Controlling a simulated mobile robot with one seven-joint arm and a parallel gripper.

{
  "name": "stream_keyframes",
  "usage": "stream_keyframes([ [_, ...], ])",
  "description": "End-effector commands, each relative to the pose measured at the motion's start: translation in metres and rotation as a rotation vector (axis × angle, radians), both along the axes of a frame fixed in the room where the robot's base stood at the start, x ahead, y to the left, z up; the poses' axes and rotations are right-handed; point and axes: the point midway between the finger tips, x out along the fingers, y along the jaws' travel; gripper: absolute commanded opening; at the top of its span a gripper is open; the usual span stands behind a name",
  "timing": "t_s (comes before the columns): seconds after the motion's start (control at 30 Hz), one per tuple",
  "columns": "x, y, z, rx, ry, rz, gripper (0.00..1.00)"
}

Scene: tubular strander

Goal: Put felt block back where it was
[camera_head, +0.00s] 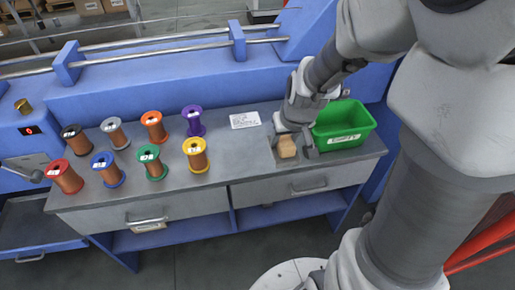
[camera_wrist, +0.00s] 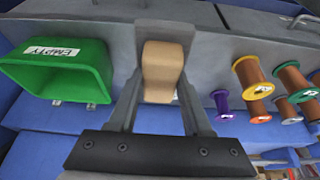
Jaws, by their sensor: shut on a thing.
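The felt block (camera_head: 287,147) is a tan, rounded block at the right part of the grey bench top, just left of the green bin. My gripper (camera_head: 292,146) points down over it and is shut on it, one finger on each side. In the wrist view the felt block (camera_wrist: 162,72) sits between the two fingers of my gripper (camera_wrist: 162,62). A grey square patch or shallow tray (camera_head: 289,163) shows around and below the block. Whether the block touches it or hangs just above cannot be told.
A green bin (camera_head: 342,139) labelled EMPTY stands close to the right of my gripper. Several coloured spools, such as the yellow one (camera_head: 196,155), stand on the left half of the bench. A white paper card (camera_head: 245,120) lies at the back. The bench between yellow spool and block is clear.

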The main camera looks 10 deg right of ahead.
Motion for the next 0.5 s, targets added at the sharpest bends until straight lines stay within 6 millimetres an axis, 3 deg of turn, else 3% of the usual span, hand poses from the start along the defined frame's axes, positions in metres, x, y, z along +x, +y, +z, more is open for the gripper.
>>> stream_keyframes([
  [0.17, 0.014, 0.005, -0.01, 0.002, 0.002, 0.004, 0.0],
  [0.5, 0.077, 0.025, -0.051, 0.0, 0.002, 0.004, 0.0],
])
